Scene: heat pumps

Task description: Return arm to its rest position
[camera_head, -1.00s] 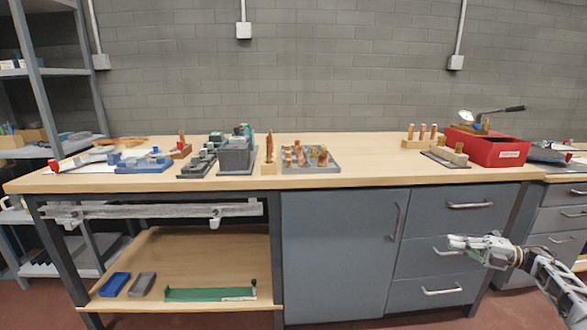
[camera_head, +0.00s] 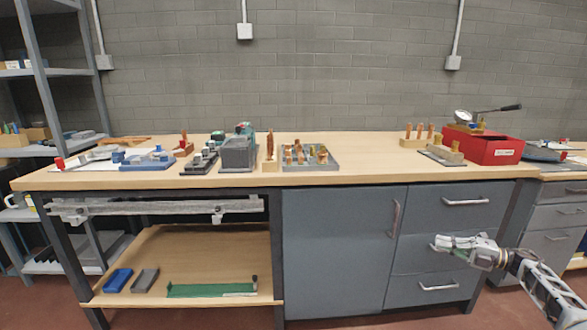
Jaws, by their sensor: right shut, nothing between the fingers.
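My right gripper (camera_head: 440,244) is at the lower right of the head view, in front of the grey drawers and below the tabletop. Its arm comes in from the lower right corner. Its fingers point left, are shut and hold nothing. It is apart from everything on the workbench (camera_head: 370,172). My left gripper and arm do not show.
A red bin (camera_head: 488,150) stands at the bench's right end, beside a wooden block with copper pieces (camera_head: 415,140). A grey tray (camera_head: 300,166) of copper parts is mid-bench. Grey drawers (camera_head: 465,202) are behind my right gripper. The tabletop's centre right is clear.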

